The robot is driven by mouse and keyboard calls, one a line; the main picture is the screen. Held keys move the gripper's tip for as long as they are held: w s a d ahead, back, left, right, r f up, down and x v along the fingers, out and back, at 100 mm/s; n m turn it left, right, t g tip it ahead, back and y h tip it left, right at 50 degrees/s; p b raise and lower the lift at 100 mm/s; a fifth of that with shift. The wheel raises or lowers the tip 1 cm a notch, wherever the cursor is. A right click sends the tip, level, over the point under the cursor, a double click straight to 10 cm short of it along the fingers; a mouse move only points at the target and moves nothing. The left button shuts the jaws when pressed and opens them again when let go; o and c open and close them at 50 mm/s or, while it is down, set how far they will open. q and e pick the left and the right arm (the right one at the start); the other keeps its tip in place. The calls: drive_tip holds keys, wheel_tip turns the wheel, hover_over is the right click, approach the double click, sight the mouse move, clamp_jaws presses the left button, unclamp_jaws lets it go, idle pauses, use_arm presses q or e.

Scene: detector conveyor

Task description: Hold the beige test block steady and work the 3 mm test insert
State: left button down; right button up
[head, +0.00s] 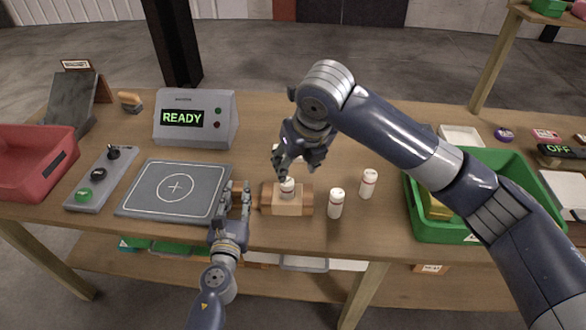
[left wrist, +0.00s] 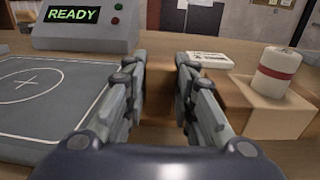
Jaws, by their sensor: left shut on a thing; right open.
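The beige test block (head: 292,205) sits on the table right of the grey pad, with brown parts at its sides. A white insert with a red band (head: 288,188) stands upright on it. Block (left wrist: 265,110) and insert (left wrist: 275,72) also show at the right of the left wrist view. My left gripper (head: 239,188) is low at the block's left side, shut on its brown side part; the contact is largely hidden. My right gripper (head: 296,172) is open just above the insert, pointing down. I cannot tell whether a finger touches it. The insert's size marking is not readable.
Two similar white inserts (head: 335,203) (head: 368,184) stand right of the block. A green bin (head: 455,232) is farther right, partly behind my right arm. The grey pad (head: 150,200), control strip (head: 100,180), red bin (head: 35,160) and READY display (head: 195,118) are left.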

idle(0.3)
use_arm(q)
drive_tip(key=c, duration=1.2)
unclamp_jaws()
drive_tip(key=shift+c, duration=0.2)
